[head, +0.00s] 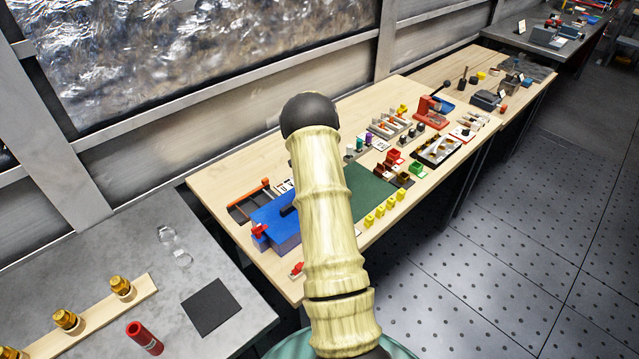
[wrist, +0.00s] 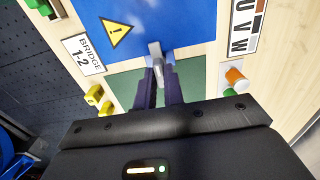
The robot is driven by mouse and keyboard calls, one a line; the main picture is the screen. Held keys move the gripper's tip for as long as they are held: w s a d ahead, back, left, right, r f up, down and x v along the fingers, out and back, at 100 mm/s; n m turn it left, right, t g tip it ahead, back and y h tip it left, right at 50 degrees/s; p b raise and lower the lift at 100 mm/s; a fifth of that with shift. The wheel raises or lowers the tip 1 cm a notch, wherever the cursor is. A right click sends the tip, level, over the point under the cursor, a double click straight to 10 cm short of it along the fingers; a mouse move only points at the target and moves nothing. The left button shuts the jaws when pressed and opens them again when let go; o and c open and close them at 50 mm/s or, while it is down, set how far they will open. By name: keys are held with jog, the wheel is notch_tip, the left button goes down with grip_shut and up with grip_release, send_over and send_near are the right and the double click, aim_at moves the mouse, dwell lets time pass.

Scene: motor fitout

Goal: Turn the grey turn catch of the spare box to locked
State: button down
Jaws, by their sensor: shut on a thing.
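The spare box appears to be the blue box (wrist: 180,22) with a yellow warning triangle, at the top of the wrist view. A blue box also shows in the head view (head: 283,238), partly covered by my arm. The grey turn catch (wrist: 156,54) is at the blue box's near edge in the wrist view. It lies nearly in line with my fingers. My gripper (wrist: 164,88) is shut on the catch, with the dark fingers on either side of its lower end. In the head view my arm hides the catch and gripper.
A green mat (wrist: 120,84) lies under the fingers. A "BRIDGE 1-2" label (wrist: 84,53) and yellow blocks (wrist: 94,95) are to the left. A "U V W" label (wrist: 242,28) and an orange-and-white piece (wrist: 236,78) are to the right. A red lever tool (head: 432,112) stands farther along the bench.

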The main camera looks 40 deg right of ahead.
jog(key=shift+w+r, duration=0.1)
jog(key=c, duration=1.5)
grip_release()
notch_tip(320, 180, up, 17)
jog(key=b, duration=0.2)
jog(key=shift+r+b, duration=0.15)
jog(key=shift+b, duration=0.25)
